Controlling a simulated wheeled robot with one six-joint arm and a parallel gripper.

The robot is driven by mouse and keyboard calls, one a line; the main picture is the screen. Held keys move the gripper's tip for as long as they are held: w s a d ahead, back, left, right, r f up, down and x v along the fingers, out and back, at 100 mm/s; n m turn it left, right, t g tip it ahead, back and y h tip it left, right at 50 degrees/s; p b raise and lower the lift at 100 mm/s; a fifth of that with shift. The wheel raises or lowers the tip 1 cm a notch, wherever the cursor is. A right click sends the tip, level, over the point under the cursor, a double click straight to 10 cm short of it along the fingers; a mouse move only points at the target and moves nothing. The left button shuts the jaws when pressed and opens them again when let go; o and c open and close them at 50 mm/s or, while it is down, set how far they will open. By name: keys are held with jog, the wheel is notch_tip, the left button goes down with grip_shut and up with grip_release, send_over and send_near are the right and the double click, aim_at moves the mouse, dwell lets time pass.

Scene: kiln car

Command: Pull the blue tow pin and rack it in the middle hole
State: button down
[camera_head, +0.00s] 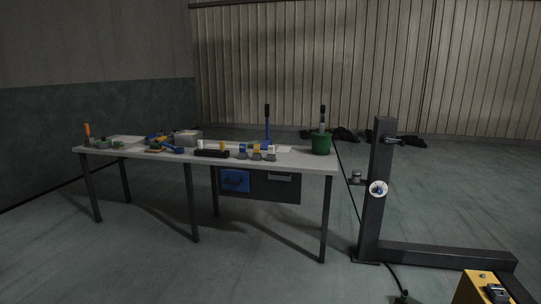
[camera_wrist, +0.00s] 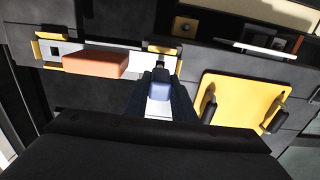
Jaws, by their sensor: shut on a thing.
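In the wrist view my gripper (camera_wrist: 161,96) is shut on a blue piece (camera_wrist: 160,90), which looks like the blue tow pin. Its lower part is hidden by the fingers. It is at the right end of a pale grey bar (camera_wrist: 144,62) with yellow brackets; I cannot tell whether it is still seated there. In the head view a long black block (camera_head: 211,154) lies at the table's front edge, with a white peg (camera_head: 200,145) and an orange peg (camera_head: 222,146) at it. Its holes are too small to make out. My gripper is not in the head view.
An orange block (camera_wrist: 95,64) lies on the grey bar. A yellow plate (camera_wrist: 236,106) with dark handles is to the right. The table (camera_head: 300,160) holds several small tools and a green pot (camera_head: 321,143). A dark post (camera_head: 376,190) stands right of it.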

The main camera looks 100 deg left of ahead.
jog(key=shift+r, duration=0.1)
jog(key=shift+r+p, duration=2.1)
jog(key=shift+r, duration=0.95)
